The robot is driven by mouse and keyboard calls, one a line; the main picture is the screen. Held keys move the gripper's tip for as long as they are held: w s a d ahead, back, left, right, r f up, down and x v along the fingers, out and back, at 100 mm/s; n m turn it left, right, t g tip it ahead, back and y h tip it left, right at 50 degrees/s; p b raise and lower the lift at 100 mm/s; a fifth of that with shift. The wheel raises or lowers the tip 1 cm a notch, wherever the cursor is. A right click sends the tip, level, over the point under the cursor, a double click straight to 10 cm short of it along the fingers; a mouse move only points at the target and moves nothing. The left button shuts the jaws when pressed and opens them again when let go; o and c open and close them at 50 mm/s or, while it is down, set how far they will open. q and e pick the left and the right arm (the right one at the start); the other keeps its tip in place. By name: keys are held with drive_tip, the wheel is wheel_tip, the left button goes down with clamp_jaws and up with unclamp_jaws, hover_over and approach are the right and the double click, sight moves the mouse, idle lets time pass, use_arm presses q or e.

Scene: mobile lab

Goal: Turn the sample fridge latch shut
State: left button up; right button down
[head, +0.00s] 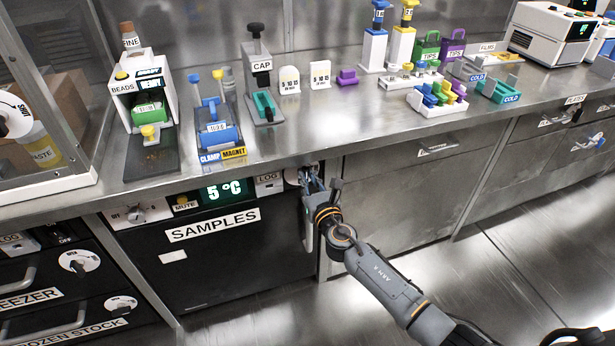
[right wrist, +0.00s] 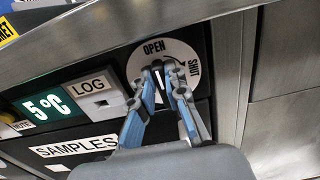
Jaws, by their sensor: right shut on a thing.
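The sample fridge (head: 230,270) is the black unit under the counter, with a SAMPLES label and a 5 °C display. Its latch (right wrist: 137,66) is a white round dial at the top right corner of the front, marked OPEN at the top and SHUT at the right. My right gripper (right wrist: 160,78) is shut on the latch's small knob in the middle of the dial. The fingers hide most of the knob, and its exact angle is hard to tell. In the head view my right gripper (head: 309,181) covers much of the dial. My left gripper is not in view.
The metal counter edge (head: 290,160) overhangs just above the latch. A LOG slot (right wrist: 98,97) sits left of the dial. The fridge's vertical handle (head: 308,232) is below my gripper. Steel drawers (head: 400,185) stand to the right, with open floor in front.

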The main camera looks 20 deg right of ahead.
drive_tip(key=shift+d+m, duration=0.1)
drive_tip(key=shift+m, duration=0.4)
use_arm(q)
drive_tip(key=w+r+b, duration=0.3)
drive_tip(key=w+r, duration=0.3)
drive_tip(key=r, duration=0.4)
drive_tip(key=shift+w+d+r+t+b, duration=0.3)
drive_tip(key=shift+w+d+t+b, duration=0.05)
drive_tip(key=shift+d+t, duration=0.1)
use_arm(e)
drive_tip(key=m, duration=0.5)
drive_tip(key=d+f+m, duration=0.1)
drive_tip(key=m, duration=1)
drive_tip(key=shift+w+d+f+m, duration=0.1)
drive_tip(key=shift+d+f+m, duration=0.2)
drive_tip(key=shift+d+m, duration=0.1)
drive_tip(key=c, duration=1.4)
unclamp_jaws()
drive_tip(key=shift+o, duration=0.2)
drive_tip(key=shift+f, duration=0.1)
